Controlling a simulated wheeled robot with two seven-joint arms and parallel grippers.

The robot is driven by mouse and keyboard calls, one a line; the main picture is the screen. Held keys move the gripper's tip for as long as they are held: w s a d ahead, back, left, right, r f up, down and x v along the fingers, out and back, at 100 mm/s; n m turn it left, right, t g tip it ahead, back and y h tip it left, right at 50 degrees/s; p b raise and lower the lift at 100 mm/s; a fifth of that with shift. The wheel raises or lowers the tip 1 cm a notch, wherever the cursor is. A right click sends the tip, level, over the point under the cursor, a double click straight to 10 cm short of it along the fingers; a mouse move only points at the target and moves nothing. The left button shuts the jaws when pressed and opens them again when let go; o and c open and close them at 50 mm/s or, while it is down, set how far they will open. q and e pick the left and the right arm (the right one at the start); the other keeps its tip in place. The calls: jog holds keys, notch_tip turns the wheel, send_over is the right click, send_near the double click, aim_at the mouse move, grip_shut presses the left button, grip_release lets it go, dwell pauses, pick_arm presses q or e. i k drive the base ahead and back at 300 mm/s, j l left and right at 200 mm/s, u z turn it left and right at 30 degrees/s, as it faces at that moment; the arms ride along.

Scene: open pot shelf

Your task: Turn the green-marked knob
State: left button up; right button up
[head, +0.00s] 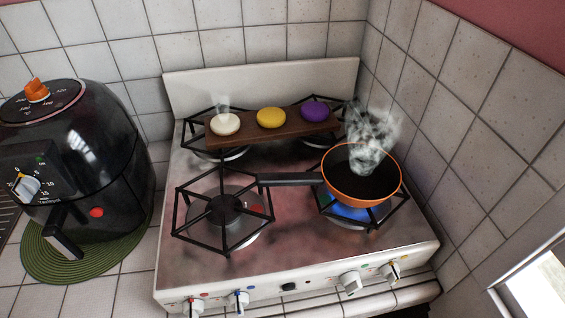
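A row of knobs lies along the front panel of the white stove (300,288). One white knob (350,282) right of the middle seems to have a small greenish mark by it, though the mark is too small to be certain. The far right knob (391,272) has a yellow-orange mark. A knob with a blue mark (238,301) and one with a red mark (193,307) are at the left, cut by or close to the bottom edge. Neither of my grippers is in view.
An orange pan (362,190) sits steaming on the front right burner, handle pointing left. A wooden board (272,131) with white, yellow and purple discs lies across the rear burners. The front left burner (224,208) is empty. A black air fryer (105,150) stands left on a green mat (50,267).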

aim_at(351, 281)
jog(key=z, duration=0.75)
